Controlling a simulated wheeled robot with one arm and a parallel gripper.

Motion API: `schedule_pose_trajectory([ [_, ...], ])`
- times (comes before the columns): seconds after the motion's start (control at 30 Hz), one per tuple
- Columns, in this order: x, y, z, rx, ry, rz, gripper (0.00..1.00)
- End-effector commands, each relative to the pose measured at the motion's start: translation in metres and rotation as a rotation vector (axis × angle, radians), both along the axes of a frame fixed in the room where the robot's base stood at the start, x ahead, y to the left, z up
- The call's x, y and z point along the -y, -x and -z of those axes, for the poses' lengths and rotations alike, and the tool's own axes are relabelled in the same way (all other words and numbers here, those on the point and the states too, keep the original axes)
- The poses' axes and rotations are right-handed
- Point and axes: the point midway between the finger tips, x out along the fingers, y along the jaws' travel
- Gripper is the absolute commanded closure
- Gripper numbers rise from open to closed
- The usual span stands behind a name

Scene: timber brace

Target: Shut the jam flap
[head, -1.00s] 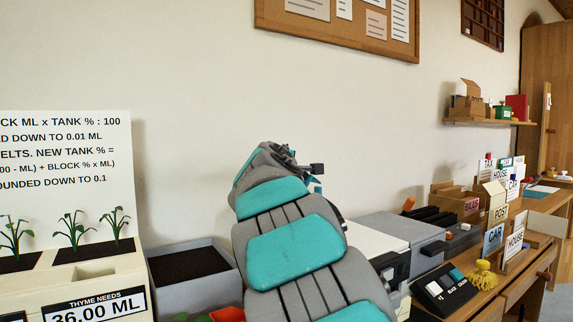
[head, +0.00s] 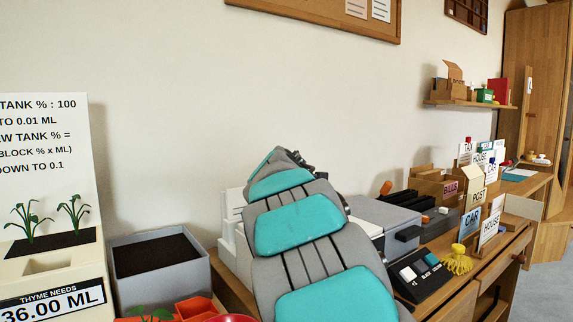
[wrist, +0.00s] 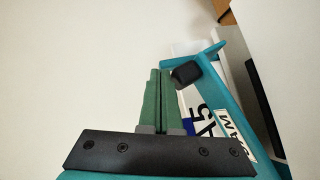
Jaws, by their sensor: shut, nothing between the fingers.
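In the wrist view my gripper (wrist: 160,72) shows its two green fingers pressed together and empty. Just right of the fingertips is a small black block (wrist: 186,73), which looks like a knob; I cannot tell whether the fingers touch it. Beyond is a tilted teal frame or flap (wrist: 233,85), with a white label that seems to read JAM (wrist: 235,134) and a partly hidden "A5" label (wrist: 203,122). In the head view my arm hides my fingers and the flap. White machine parts (head: 234,215) show just left of my arm.
A grey machine (head: 385,217) stands right of my arm, with a black button panel (head: 424,276) and upright signs beyond. A grey planter box (head: 160,268) and a cream plant stand (head: 45,267) are at the left.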

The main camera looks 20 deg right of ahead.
Motion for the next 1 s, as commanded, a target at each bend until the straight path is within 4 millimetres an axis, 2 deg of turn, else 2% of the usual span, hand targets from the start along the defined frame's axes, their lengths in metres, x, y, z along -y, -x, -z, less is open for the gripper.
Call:
schedule_pose_trajectory([
  [0.2,0.013,-0.004,0.019,0.001,0.001,0.001,1.0],
  [0.5,0.019,-0.007,0.036,-0.025,-0.091,-0.003,1.0],
  [1.0,0.021,-0.007,0.043,-0.037,-0.125,-0.002,1.0],
])
